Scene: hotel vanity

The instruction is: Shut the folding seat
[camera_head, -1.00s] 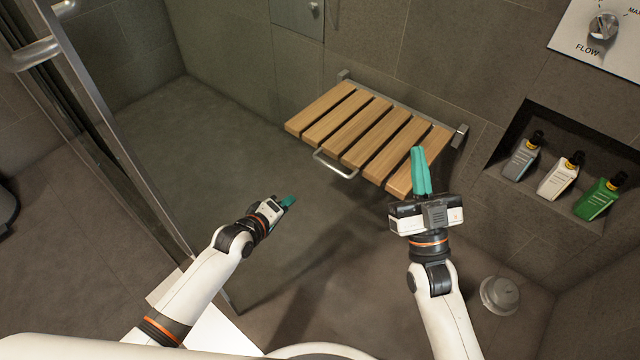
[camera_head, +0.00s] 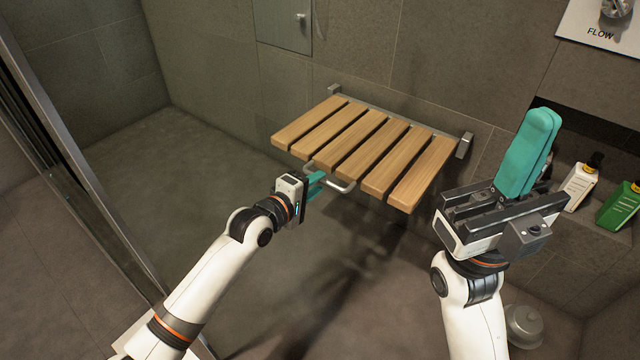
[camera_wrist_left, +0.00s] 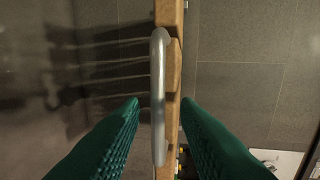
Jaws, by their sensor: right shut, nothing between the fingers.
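The folding seat (camera_head: 362,152) is a slatted wooden bench, folded down flat from the wall. A metal handle (camera_head: 341,187) sticks out from its front edge. My left gripper (camera_head: 317,183) is at the seat's front edge, beside the handle. In the left wrist view its two green fingers (camera_wrist_left: 160,102) are spread apart, with the handle (camera_wrist_left: 158,95) and the seat edge (camera_wrist_left: 172,60) showing between and beyond them. I cannot tell whether they touch the handle. My right gripper (camera_head: 541,115) is shut and empty, raised to the right of the seat.
The seat hangs on a metal rail (camera_head: 400,113) on the tiled wall. A wall niche at the right holds bottles, a white one (camera_head: 578,185) and a green one (camera_head: 622,206). A glass shower door edge (camera_head: 75,160) stands at the left. The floor under the seat is clear.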

